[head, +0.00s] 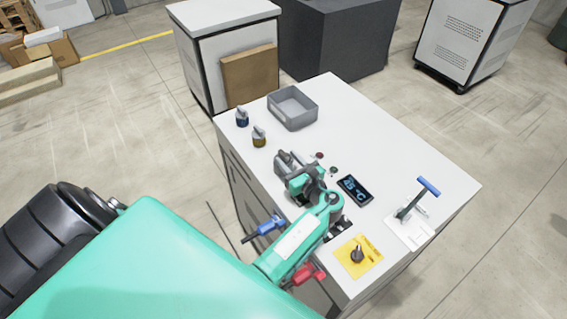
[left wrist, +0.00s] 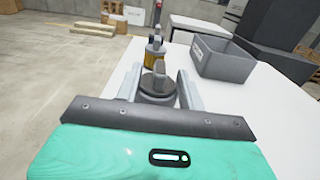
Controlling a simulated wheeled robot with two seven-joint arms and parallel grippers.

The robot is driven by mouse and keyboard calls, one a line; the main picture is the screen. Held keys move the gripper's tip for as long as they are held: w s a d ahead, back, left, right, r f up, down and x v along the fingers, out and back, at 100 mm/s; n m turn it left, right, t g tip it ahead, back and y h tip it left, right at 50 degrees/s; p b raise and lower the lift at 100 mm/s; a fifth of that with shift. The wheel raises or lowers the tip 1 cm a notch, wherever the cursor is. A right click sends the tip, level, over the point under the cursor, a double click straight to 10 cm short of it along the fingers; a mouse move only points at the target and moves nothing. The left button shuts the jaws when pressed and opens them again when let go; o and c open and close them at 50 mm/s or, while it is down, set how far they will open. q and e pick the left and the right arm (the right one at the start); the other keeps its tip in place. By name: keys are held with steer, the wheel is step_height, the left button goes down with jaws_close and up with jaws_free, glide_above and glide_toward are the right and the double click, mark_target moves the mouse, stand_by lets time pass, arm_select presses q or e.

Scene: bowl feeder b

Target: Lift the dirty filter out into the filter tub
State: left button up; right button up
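My left gripper (head: 285,161) is low over the white cabinet top, near its left edge. In the left wrist view its two fingers stand either side of a grey round cap with a raised grip (left wrist: 158,82), with room beside the grip, so it looks open. What lies under this cap is hidden, and I cannot tell whether it is the dirty filter. The grey open filter tub (head: 293,108) stands at the far corner and looks empty; it also shows in the left wrist view (left wrist: 207,66). My right gripper is not in view.
A temperature display (head: 355,189), blue-handled lever (head: 428,187), yellow knob plate (head: 368,261), and blue (head: 268,226) and red (head: 306,273) handles are nearby.

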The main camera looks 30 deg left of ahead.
mark_target(280, 150)
arm_select(q)
steer(key=shift+w+a, duration=0.1)
steer(key=shift+a, duration=0.1)
steer(key=b+x, duration=0.1)
steer(key=x, duration=0.3)
steer(key=shift+w+a+b, duration=0.1)
steer(key=shift+a+b, duration=0.15)
steer(key=shift+b, duration=0.1)
steer(key=shift+a, duration=0.15)
steer(key=shift+r, duration=0.1)
steer(key=shift+c, duration=0.2)
jaws_close()
